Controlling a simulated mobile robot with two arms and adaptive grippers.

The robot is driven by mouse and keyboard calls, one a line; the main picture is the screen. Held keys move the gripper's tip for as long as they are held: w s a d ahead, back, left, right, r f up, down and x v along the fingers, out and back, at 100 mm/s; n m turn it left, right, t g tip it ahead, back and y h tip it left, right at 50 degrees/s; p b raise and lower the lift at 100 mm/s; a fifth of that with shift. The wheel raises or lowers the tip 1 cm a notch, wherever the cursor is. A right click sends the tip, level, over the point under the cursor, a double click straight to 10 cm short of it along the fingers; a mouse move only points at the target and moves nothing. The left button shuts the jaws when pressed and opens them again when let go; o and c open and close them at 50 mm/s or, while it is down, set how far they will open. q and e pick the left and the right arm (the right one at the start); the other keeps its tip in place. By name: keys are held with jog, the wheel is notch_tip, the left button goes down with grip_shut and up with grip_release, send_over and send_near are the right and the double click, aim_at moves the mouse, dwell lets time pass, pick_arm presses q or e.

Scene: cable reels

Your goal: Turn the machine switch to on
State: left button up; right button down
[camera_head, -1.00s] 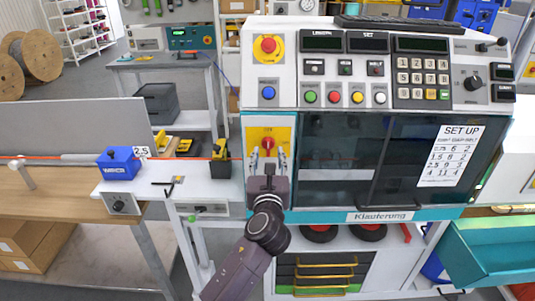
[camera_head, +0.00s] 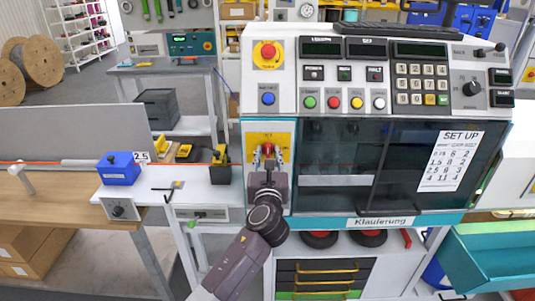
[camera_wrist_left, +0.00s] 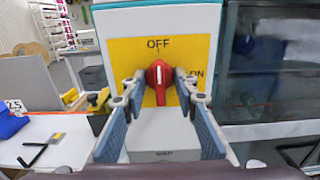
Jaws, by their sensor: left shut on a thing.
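The machine switch (camera_head: 267,149) is a red rotary knob on a yellow plate (camera_head: 285,138) on the left front of the machine. In the left wrist view the red knob (camera_wrist_left: 159,80) has its white mark upright, pointing at OFF. The word ON is at the right of the plate, partly hidden by a finger. My left gripper (camera_head: 267,161) faces the plate and is shut on the knob, with a finger on each side; it also shows in the left wrist view (camera_wrist_left: 160,92). My right gripper is not in view.
A red emergency button (camera_head: 268,55) and a blue button (camera_head: 268,99) sit above the switch. A dark glass door (camera_head: 335,165) is to its right. A yellow and black device (camera_head: 220,166) stands on the bench to its left, near an orange cable.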

pick_arm(q)
jog(key=shift+r+p, duration=0.1)
jog(key=shift+p, duration=0.25)
jog(key=shift+m+p, duration=0.8)
jog(key=shift+p, duration=0.1)
jog(key=shift+m+p, duration=1.3)
jog(key=shift+p, duration=0.35)
jog(key=shift+m+p, duration=1.7)
jog(key=shift+p, duration=0.4)
jog(key=m, duration=0.2)
jog(key=shift+m, duration=0.3)
jog(key=m, duration=0.6)
jog(key=shift+m, duration=0.4)
jog(key=o, duration=0.8)
